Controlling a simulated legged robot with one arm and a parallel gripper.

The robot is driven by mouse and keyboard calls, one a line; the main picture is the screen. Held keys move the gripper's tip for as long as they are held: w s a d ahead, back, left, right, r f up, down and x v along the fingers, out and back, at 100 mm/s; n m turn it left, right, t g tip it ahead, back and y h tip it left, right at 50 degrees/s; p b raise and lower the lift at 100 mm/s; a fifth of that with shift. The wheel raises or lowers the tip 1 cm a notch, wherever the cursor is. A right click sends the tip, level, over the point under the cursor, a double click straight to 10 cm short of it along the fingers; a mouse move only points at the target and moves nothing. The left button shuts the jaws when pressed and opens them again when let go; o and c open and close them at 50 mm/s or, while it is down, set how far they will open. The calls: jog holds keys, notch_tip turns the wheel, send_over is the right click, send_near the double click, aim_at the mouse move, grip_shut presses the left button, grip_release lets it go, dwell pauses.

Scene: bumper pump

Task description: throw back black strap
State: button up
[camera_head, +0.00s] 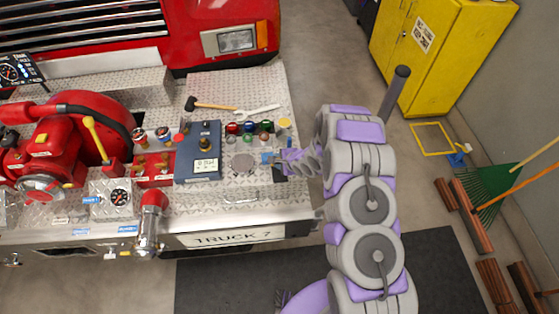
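A black band (106,118) curves over the red round drum (90,104) at the left of the bumper; I cannot tell whether it is the strap or a hose. A small dark strip (279,174) lies at the deck's right end, just left of my gripper (285,162). It may also be the strap; it is too small to tell. My purple and grey gripper points left, beside a small blue piece (267,158). The fingers are too small to show whether they are open or shut, or whether they touch anything.
The metal bumper deck (225,86) carries a hammer (212,105), a wrench (262,111), a blue-grey control box (198,152), several coloured caps and a red pump (50,150). A yellow cabinet (445,50) stands at upper right. Brooms and a green rake (485,185) are at right.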

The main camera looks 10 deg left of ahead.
jog(key=shift+s+d+r, duration=0.25)
jog(key=shift+d+r, duration=0.05)
jog(key=shift+r, duration=0.15)
jog(key=b+v, duration=0.2)
jog(key=v, duration=1.4)
jog(key=s+d+r+n+g+h+b, duration=0.25)
jog(key=s+d+n+h+b, duration=0.45)
jog(key=s+d+b, duration=0.55)
jog(key=s+d+n+g+b, duration=0.2)
jog(key=s+n+g+b, duration=0.3)
jog(key=s, duration=1.8)
jog(key=n+b, duration=0.1)
jog(key=b, duration=0.3)
jog(key=shift+d+r, duration=0.25)
jog(key=shift+d, duration=0.1)
